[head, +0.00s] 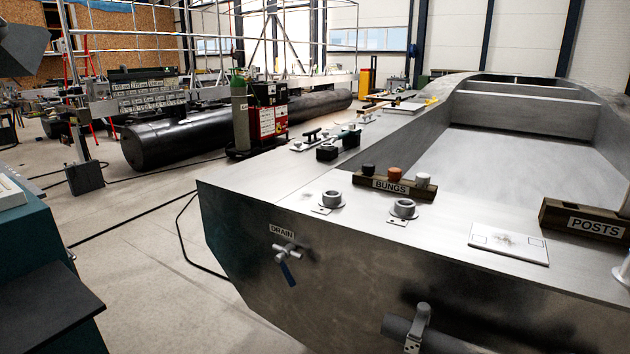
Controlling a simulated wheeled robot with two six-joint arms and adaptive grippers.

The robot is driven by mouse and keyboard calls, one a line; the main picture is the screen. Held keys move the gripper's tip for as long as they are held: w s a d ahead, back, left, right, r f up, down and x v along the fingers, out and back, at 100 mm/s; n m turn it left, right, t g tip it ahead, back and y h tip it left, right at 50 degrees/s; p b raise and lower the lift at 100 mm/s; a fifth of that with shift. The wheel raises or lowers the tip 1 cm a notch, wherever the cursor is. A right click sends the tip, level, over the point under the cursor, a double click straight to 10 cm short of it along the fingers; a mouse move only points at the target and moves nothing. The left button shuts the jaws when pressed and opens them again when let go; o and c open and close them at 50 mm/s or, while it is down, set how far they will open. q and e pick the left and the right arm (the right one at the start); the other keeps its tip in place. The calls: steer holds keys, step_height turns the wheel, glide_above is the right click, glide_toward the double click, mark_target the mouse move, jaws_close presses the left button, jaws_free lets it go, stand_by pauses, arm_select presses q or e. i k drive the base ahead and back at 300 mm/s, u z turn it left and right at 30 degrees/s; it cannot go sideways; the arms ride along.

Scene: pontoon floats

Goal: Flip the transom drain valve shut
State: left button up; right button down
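The drain valve (286,251) is a small metal fitting on the flat transom face of the grey metal hull (330,285), under a plate marked DRAIN (282,232). Its blue lever (288,273) hangs down from the valve body, tilted slightly to the right at its lower end. I cannot tell from the lever whether the valve is open or closed. Nothing touches the lever. Neither of my grippers can be made out in the head view.
A grey pipe with a clamp (415,328) sticks out low on the transom. On the deck are two round sockets, a BUNGS rack (393,186), a POSTS block (585,220) and a flat plate (508,243). A teal cabinet (35,270) stands left, with open floor between.

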mark_target(278, 259)
steer(key=z, duration=0.55)
steer(key=k, duration=0.6)
steer(key=z, duration=0.85)
steer(key=i, duration=1.3)
steer(key=u, duration=0.9)
